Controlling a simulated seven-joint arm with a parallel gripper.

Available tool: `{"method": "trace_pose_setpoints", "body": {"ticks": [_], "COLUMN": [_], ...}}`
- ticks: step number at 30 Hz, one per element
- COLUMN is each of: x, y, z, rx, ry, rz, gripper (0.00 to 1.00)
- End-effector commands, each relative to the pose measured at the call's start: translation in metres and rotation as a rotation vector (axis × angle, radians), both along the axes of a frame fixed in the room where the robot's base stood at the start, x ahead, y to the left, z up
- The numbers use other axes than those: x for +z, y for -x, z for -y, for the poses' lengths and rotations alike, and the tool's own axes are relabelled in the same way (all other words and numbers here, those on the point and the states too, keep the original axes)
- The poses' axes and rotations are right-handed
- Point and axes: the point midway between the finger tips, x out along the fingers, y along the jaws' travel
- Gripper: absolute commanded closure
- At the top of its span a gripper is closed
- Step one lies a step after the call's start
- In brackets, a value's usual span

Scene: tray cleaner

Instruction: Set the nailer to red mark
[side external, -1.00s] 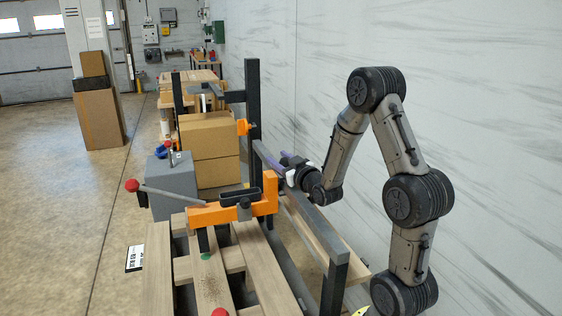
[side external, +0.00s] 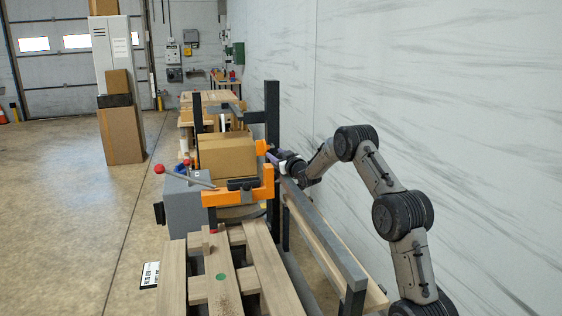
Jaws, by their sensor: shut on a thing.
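The nailer (side external: 238,197) is an orange carriage with a black handle on top, reaching across the pallet beside a grey rail (side external: 325,236). Its dark nose (side external: 212,216) points down at the wooden pallet (side external: 172,272). A small red mark (side external: 213,231) shows on the pallet close below the nose. A green mark (side external: 220,276) lies nearer the camera. My gripper (side external: 275,157), with purple fingers, is at the nailer's right end by the rail. It is shut on the nailer, though the contact is small and partly hidden.
A grey box (side external: 186,208) with a red-knobbed lever stands left of the nailer. Cardboard boxes (side external: 228,155) stand behind it, next to a dark upright post (side external: 272,115). A printed card (side external: 150,275) lies on the floor. The floor at left is open; a wall bounds the right.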

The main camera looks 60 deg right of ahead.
Motion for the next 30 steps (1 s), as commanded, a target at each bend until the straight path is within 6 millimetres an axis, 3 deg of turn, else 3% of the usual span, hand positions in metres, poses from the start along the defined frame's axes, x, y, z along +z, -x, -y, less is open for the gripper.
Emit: {"method": "trace_pose_setpoints", "body": {"ticks": [6, 18, 19, 23, 30], "x": [-0.0016, -0.0002, -0.0001, 0.0000, 0.0000], "y": [-0.0102, -0.0118, -0.0118, -0.0115, -0.0113], "z": [0.0103, 0.0124, 0.0124, 0.0122, 0.0116], "rx": [-0.001, -0.002, -0.002, -0.002, -0.001], "ry": [-0.002, -0.001, -0.001, -0.001, -0.001], "rz": [-0.002, 0.001, 0.001, 0.001, 0.001], "gripper": [1.00, 1.00, 0.48, 0.24, 0.24]}}
